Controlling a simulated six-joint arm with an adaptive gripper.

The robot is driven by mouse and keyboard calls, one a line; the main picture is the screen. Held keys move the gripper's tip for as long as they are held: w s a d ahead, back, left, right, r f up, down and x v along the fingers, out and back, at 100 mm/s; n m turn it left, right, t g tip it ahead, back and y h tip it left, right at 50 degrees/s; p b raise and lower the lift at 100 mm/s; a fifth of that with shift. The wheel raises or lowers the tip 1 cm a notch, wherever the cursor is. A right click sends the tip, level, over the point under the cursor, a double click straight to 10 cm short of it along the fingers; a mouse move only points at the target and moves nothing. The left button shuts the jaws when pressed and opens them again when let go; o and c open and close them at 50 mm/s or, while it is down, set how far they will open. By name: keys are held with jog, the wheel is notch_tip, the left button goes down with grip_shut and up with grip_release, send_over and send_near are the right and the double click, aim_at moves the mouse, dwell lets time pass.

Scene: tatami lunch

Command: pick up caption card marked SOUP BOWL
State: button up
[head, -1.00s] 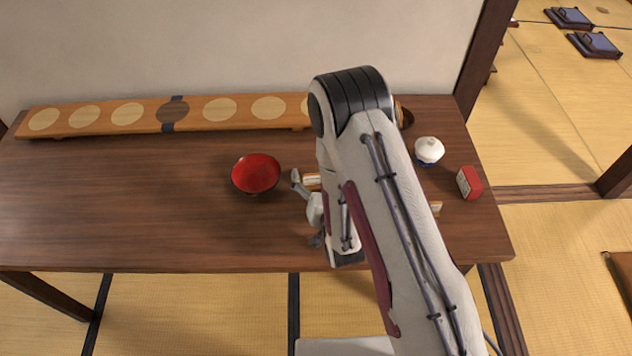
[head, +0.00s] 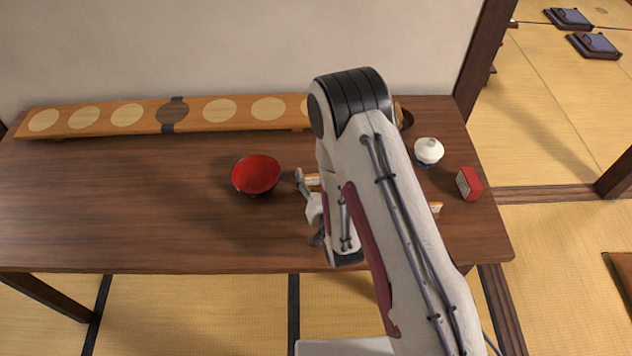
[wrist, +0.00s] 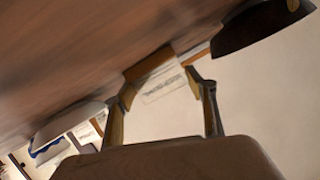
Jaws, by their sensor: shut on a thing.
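My gripper (wrist: 163,102) is shut on a caption card (wrist: 163,84) in the wrist view, with a finger at each side of it. The card is pale with small dark print and a wooden strip along one edge; I cannot read the print. In the head view my gripper (head: 307,210) is mostly hidden by my arm, at the table's right half. A small piece of a card with a wooden edge (head: 313,180) shows beside the finger there. It stands just right of the red bowl (head: 256,174), apart from it.
A long wooden stand (head: 100,118) with round pale spots lies along the back wall. A white lidded bowl (head: 429,150), a red box (head: 469,183) and another card (head: 437,208) are right of my arm. The table's left half (head: 120,200) is clear.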

aim_at(316, 185)
jog(key=shift+r, duration=0.4)
jog(key=c, duration=0.3)
jog(key=shift+r, duration=4.55)
jog(key=shift+c, duration=0.2)
